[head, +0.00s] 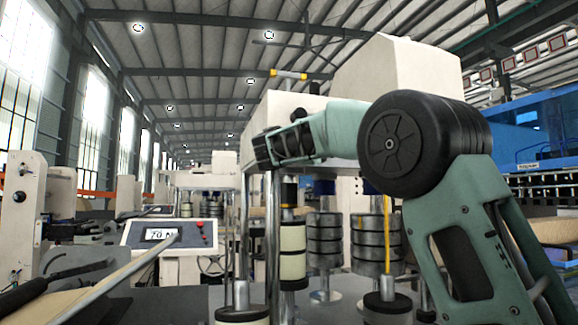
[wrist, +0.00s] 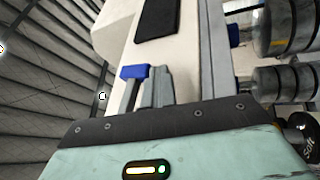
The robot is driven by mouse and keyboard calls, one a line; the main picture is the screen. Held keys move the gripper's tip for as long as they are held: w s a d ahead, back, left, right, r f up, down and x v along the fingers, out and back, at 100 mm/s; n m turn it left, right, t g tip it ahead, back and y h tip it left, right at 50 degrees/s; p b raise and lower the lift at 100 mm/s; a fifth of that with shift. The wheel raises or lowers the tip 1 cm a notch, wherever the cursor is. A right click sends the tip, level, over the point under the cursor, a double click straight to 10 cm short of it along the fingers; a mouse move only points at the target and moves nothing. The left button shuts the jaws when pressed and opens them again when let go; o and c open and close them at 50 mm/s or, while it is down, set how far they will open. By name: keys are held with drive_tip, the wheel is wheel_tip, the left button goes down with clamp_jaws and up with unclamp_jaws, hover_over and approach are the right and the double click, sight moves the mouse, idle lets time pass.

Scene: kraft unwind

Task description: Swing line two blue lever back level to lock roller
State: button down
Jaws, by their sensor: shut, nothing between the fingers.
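My gripper (head: 262,151) is the dark end of my green arm, in front of the cream machine body in the head view. Its jaws are shut and empty. In the wrist view, the shut grey fingers (wrist: 160,86) point up the picture, in front of the cream machine. A blue-tipped piece (wrist: 135,72) with a grey stem shows right beside them, on the left. It looks like a lever, but I cannot tell which line it belongs to, its exact tilt, or whether the fingers touch it. A second blue part (wrist: 233,35) shows farther right.
Stacks of dark grey discs (head: 324,240) and cream rolls (head: 292,250) stand below my arm. A control panel (head: 168,235) is at the left, with a long metal rod (head: 125,275) at the front left.

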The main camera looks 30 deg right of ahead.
drive_tip(key=shift+s+d+r+n+t+h+b, duration=0.1)
drive_tip(key=shift+d+r+n+t+h+b, duration=0.3)
drive_tip(key=shift+b, duration=0.35)
drive_tip(key=shift+a+r, duration=0.15)
drive_tip(key=shift+r, duration=0.1)
drive_tip(key=shift+f, duration=0.1)
drive_tip(key=s+a+f+b, duration=0.1)
drive_tip(key=a+f+b, duration=0.6)
drive_tip(key=a+f, duration=0.1)
drive_tip(key=shift+s+a, duration=0.25)
drive_tip(key=shift+a, duration=0.4)
drive_tip(key=shift+r, duration=0.1)
